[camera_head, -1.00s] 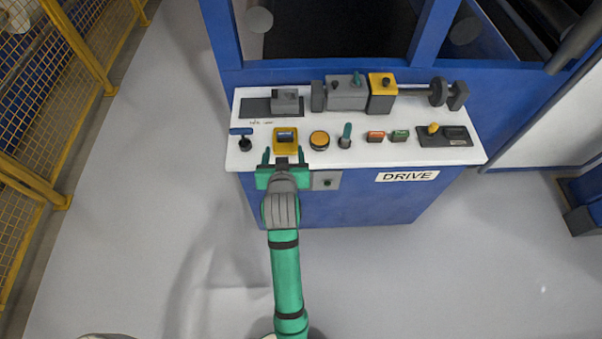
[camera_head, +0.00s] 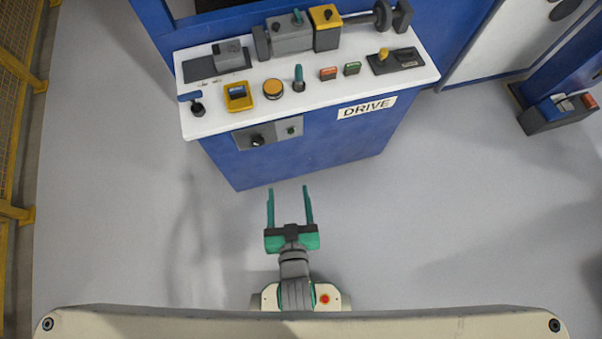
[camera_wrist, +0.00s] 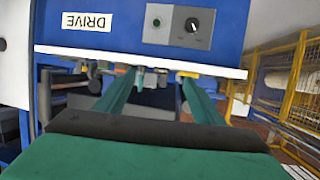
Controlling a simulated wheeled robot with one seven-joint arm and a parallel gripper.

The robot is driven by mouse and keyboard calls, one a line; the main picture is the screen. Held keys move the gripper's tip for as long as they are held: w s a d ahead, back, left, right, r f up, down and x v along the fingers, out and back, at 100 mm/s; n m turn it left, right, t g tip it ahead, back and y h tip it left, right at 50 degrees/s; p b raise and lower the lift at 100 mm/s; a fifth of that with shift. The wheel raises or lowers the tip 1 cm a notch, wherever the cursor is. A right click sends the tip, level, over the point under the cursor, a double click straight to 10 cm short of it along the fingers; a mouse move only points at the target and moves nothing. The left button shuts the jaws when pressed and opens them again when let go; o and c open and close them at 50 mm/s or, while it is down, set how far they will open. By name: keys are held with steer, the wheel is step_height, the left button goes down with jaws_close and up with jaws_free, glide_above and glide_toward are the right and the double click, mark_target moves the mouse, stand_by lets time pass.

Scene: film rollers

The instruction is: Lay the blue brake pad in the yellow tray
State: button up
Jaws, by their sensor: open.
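The yellow tray (camera_head: 229,105) sits near the front left of the white console top in the head view. A small blue piece, which looks like the blue brake pad (camera_head: 237,91), shows inside the tray's rim. My gripper (camera_head: 289,191) is open and empty, over the floor in front of the console and well apart from the tray. In the wrist view its two green fingers reach toward the console edge with nothing between them. The pad cannot be made out in the wrist view.
The white console top (camera_head: 300,95) carries a blue-handled lever (camera_head: 190,98), an orange button (camera_head: 273,88), a green lever (camera_head: 299,80) and a grey and yellow roller unit (camera_head: 290,35) behind. Yellow fencing (camera_head: 15,110) stands at the left. The floor before the console is clear.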

steer(key=s+d+r, duration=0.1)
steer(key=s+r, duration=0.1)
steer(key=s, duration=0.4)
steer(key=s+d+r+m+t+h, duration=0.1)
steer(key=s+d+r, duration=0.1)
steer(key=s, duration=0.4)
steer(key=shift+s+d+r, duration=0.2)
steer(key=shift+r, duration=0.3)
